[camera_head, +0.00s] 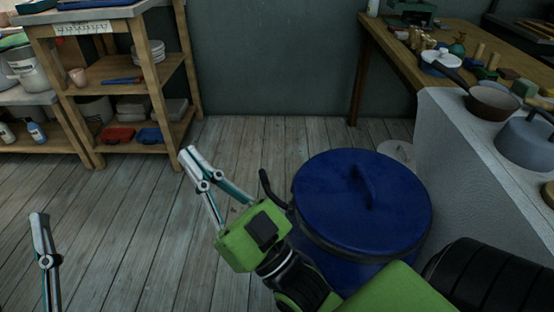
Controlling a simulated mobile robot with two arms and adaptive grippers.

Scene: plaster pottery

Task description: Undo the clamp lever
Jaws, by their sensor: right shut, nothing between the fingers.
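A blue drum with a round blue lid (325,195) and a raised lid handle stands right of centre. A dark clamp ring runs around the lid's rim. Its black clamp lever (268,188) sticks out at the drum's left side, angled away from the rim with its tip up. My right gripper (189,157) is left of the lever, its fingers pointing up and left. It is shut and empty, with its fingertips apart from the lever. My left gripper (40,222) shows only partly at the lower left, far from the drum; its opening is unclear.
A wooden shelf unit (118,146) with pots and trays stands at the upper left. A pale block (445,135) bearing pans is close to the drum's right. A wooden table (400,52) with tools stands behind. The plank floor left of the drum is free.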

